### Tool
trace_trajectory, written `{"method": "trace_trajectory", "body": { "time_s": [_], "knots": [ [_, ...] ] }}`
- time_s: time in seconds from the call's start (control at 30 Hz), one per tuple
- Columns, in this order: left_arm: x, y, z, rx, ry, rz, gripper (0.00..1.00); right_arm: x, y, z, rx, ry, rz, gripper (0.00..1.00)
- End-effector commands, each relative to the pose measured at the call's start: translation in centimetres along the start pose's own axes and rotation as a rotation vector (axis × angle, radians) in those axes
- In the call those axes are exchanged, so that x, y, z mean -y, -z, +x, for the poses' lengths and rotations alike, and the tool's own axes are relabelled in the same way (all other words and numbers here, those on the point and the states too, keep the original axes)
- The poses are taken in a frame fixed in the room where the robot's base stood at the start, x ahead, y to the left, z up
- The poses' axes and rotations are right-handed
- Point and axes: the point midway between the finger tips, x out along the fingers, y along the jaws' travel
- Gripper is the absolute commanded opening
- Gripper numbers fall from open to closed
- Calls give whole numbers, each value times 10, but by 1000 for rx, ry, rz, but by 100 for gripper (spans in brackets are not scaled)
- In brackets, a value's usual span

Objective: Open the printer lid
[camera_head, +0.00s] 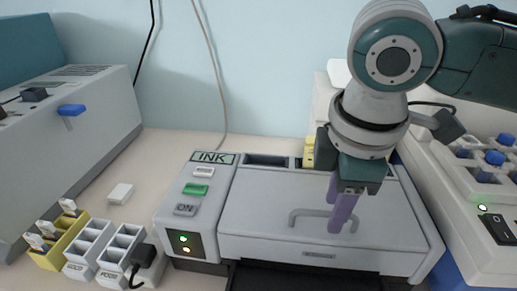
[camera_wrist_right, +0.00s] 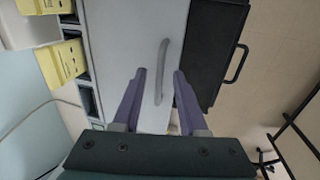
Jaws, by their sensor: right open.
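The grey printer stands on the bench in the head view, with its flat lid (camera_head: 265,225) down. A curved grey handle (camera_head: 300,214) sits on the lid; it also shows in the right wrist view (camera_wrist_right: 162,70). My right gripper (camera_head: 341,222) points down over the lid at the handle's right part. In the right wrist view its purple fingers (camera_wrist_right: 159,72) are apart, with the handle between them and nothing gripped. Whether the fingers touch the handle I cannot tell. My left gripper is not in view.
An INK panel (camera_head: 196,210) with buttons and lights adjoins the printer's left. Small racks (camera_head: 88,245) stand further left, before a large grey machine (camera_head: 75,125). A white device with blue-capped bottles (camera_head: 470,240) stands close on the right. Yellow cartridges (camera_wrist_right: 68,60) are behind the lid.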

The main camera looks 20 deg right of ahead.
Motion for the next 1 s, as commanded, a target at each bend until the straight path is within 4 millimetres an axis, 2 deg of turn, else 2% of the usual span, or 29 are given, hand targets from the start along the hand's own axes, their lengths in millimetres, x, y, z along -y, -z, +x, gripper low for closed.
{"method": "trace_trajectory", "body": {
  "time_s": [0.2,0.5,0.6,1.0],
  "knots": [
    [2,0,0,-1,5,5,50,0,0,0,0,0,-1,42],
    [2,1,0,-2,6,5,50,0,0,0,0,0,-1,8],
    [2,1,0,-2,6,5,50,0,0,0,0,0,-1,0],
    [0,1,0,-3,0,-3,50,0,0,0,0,0,-1,0]
  ]
}}
